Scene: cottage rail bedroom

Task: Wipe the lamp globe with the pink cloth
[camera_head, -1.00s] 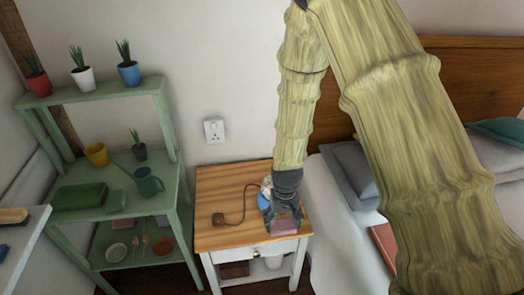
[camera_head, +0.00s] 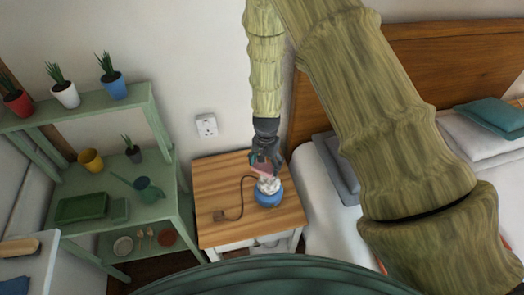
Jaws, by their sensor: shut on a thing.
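The lamp stands on the wooden nightstand (camera_head: 212,205), with a blue base (camera_head: 268,200) and a whitish globe (camera_head: 268,185) on top. A brown cord runs from it to a plug lying on the nightstand top. My gripper (camera_head: 265,168) points down at the far side of the globe, shut on the pink cloth (camera_head: 262,169). The cloth is close to the globe's upper far side; I cannot tell whether it touches. The fingers hide part of the cloth.
A green shelf (camera_head: 165,215) with pots, a watering can and dishes stands at left. The bed (camera_head: 330,225) with pillows is close on the right. A wall socket (camera_head: 206,125) is behind. The nightstand's left side is mostly clear.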

